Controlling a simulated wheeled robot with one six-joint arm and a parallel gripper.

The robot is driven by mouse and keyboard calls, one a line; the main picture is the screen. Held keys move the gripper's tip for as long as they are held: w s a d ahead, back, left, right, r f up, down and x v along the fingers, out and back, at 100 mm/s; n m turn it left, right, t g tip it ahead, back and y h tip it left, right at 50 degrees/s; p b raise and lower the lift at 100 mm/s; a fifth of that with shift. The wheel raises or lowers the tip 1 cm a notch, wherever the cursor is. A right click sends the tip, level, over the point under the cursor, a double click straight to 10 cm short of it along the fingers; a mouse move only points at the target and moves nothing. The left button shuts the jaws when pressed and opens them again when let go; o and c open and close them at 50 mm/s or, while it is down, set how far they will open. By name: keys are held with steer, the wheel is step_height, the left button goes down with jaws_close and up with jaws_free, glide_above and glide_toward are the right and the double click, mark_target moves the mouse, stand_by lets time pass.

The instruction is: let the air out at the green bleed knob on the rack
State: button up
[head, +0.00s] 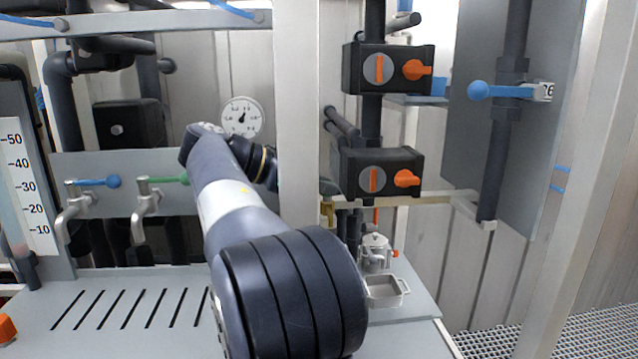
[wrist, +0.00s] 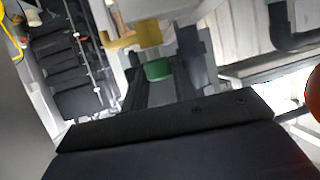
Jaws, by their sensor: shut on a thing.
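The green bleed knob (wrist: 158,69) shows in the wrist view between the two dark fingers of my gripper (wrist: 160,80). The fingers are shut on it. A brass-yellow fitting (wrist: 139,37) is just beyond the knob; a brass piece (head: 328,214) also shows low beside the white post in the head view. In the head view my arm reaches forward and its end goes behind the post, so my gripper and its hold on the knob are mostly hidden there.
The white upright post (head: 296,120) stands close to my arm. Left are taps with a blue handle (head: 97,182) and a green handle (head: 168,180), and a gauge (head: 242,117). Right are black boxes with orange knobs (head: 388,69) and a blue-knobbed lever (head: 480,90). A small metal tray (head: 403,292) sits below.

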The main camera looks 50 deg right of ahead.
steer(key=n+t+b, duration=0.1)
steer(key=n+t+h+b, duration=0.1)
steer(key=b, duration=0.1)
steer(key=n+t+b, duration=0.1)
steer(key=b, duration=0.1)
steer(key=shift+s+a+f+t+h, duration=0.1)
steer(key=shift+s+f+t+h, duration=0.1)
steer(key=shift+s+t+h, duration=0.15)
steer(key=shift+w+r+n+t+b, duration=0.1)
steer(key=shift+r+n+t+b, duration=0.05)
steer(key=shift+n+t+b, duration=0.3)
steer(key=o, duration=1)
steer(key=shift+r, duration=0.1)
step_height(320, 180, up, 10)
steer(key=p, duration=0.2)
